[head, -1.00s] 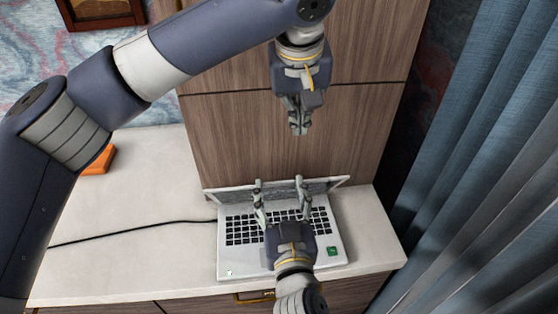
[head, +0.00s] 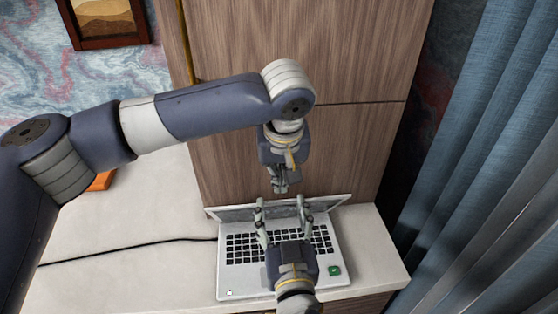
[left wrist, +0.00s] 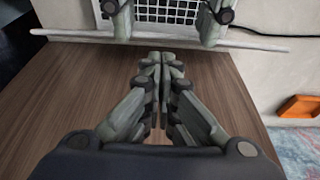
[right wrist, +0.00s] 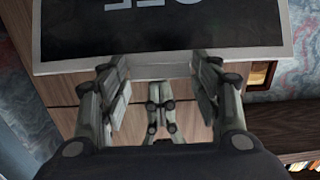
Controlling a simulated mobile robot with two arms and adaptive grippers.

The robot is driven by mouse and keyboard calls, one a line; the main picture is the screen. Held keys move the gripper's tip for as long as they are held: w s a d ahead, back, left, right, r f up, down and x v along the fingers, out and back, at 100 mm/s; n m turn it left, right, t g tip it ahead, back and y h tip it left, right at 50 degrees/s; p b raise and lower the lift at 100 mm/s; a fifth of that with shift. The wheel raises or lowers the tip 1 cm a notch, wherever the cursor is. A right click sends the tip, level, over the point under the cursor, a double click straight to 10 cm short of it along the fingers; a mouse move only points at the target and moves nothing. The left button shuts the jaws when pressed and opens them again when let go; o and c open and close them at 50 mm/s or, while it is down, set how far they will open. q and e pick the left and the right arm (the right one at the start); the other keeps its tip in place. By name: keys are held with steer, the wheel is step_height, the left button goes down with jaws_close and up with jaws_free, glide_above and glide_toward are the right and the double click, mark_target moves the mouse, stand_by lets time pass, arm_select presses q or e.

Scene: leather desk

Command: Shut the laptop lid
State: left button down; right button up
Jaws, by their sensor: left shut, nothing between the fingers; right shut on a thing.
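The silver laptop (head: 232,282) stands open on the pale desk. Its raised lid (head: 234,213) is seen almost edge-on at the back; the right wrist view shows its dark screen (right wrist: 150,28). My right gripper (head: 280,203) reaches over the keyboard to the lid. Its fingers are set apart, with the lid's edge across their tips (right wrist: 155,75); the exact contact is hard to see. My left gripper (head: 280,190) is shut and empty, behind and just above the lid. In the left wrist view its fingertips (left wrist: 166,58) point toward the lid's edge, short of it.
A wooden panel (head: 330,60) rises close behind the laptop. A black cable (head: 130,248) runs left from the laptop. An orange object (head: 101,182) lies at the left, partly behind my left arm. Blue curtains (head: 490,150) hang at the right.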

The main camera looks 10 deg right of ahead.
arm_select(q)
steer(key=shift+s+f, duration=0.25)
steer(key=shift+s, duration=0.15)
arm_select(e)
steer(key=shift+f, duration=0.4)
arm_select(q)
steer(key=shift+s+f, duration=0.3)
steer(key=shift+s, duration=0.45)
arm_select(e)
steer(key=o, duration=1.3)
arm_select(q)
steer(key=shift+w, duration=0.15)
arm_select(e)
steer(key=shift+o, duration=1.1)
steer(key=shift+w, duration=0.1)
steer(key=shift+r, duration=0.15)
